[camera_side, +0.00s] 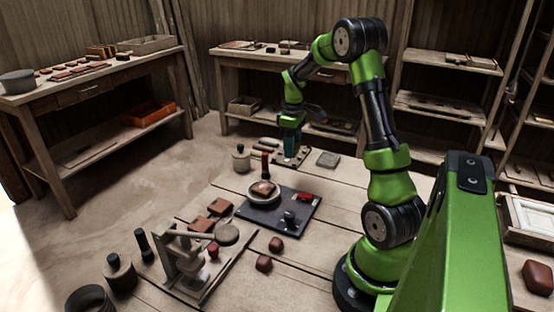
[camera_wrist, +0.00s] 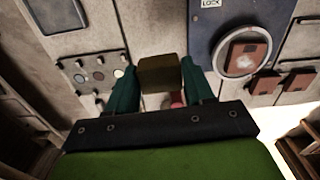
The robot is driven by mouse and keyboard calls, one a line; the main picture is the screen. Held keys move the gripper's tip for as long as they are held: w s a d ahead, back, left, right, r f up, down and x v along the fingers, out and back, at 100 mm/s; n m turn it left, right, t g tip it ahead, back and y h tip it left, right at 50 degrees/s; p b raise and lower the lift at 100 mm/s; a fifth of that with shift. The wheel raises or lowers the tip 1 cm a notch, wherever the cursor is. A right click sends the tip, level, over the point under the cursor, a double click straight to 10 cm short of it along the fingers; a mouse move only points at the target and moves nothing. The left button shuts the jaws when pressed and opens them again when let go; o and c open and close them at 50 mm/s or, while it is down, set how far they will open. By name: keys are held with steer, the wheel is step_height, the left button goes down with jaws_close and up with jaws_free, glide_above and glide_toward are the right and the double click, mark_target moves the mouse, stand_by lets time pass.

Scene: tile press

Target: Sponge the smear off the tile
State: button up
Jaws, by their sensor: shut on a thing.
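My gripper (camera_side: 291,146) hangs over the far part of the worktable, above the palette. In the wrist view my gripper (camera_wrist: 160,82) is shut on a brownish-yellow block, the sponge (camera_wrist: 160,72). The red-brown tile (camera_side: 263,187) lies on a round pale plate (camera_side: 252,198) on the dark board (camera_side: 245,212), apart from the gripper. In the wrist view the tile (camera_wrist: 256,57) shows at the right, with a pale smear (camera_wrist: 244,63) on its face. The sponge is too small to make out clearly in the side view.
A palette (camera_wrist: 82,84) with several round wells is below the gripper. A dark-red-handled tool (camera_side: 265,163) and a jar (camera_side: 241,159) stand near the tile. A press (camera_side: 188,258), loose tiles (camera_side: 218,206) and clay lumps (camera_side: 264,263) are nearer the front.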

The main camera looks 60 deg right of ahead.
steer(key=shift+n, duration=0.8)
steer(key=w+a+r, duration=0.1)
steer(key=a, duration=0.1)
steer(key=w+a, duration=0.1)
steer(key=a, duration=0.2)
steer(key=w+a+r, duration=0.1)
steer(key=w+a, duration=0.1)
steer(key=a, duration=0.1)
steer(key=shift+w+a+r, duration=0.1)
steer(key=shift+a+r, duration=0.1)
steer(key=shift+r, duration=0.1)
steer(key=r, duration=0.1)
glide_above(260, 188)
steer(key=a, duration=0.2)
steer(key=shift+w+m, duration=0.1)
steer(key=shift+m, duration=0.7)
steer(key=shift+f, duration=3.7)
steer(key=shift+c, duration=0.6)
steer(key=shift+d, duration=0.65)
steer(key=shift+d+f, duration=0.15)
steer(key=shift+d, duration=2.15)
steer(key=shift+a, duration=3)
step_height(260, 188, up, 8)
steer(key=shift+d+f, duration=0.1)
steer(key=shift+d, duration=0.05)
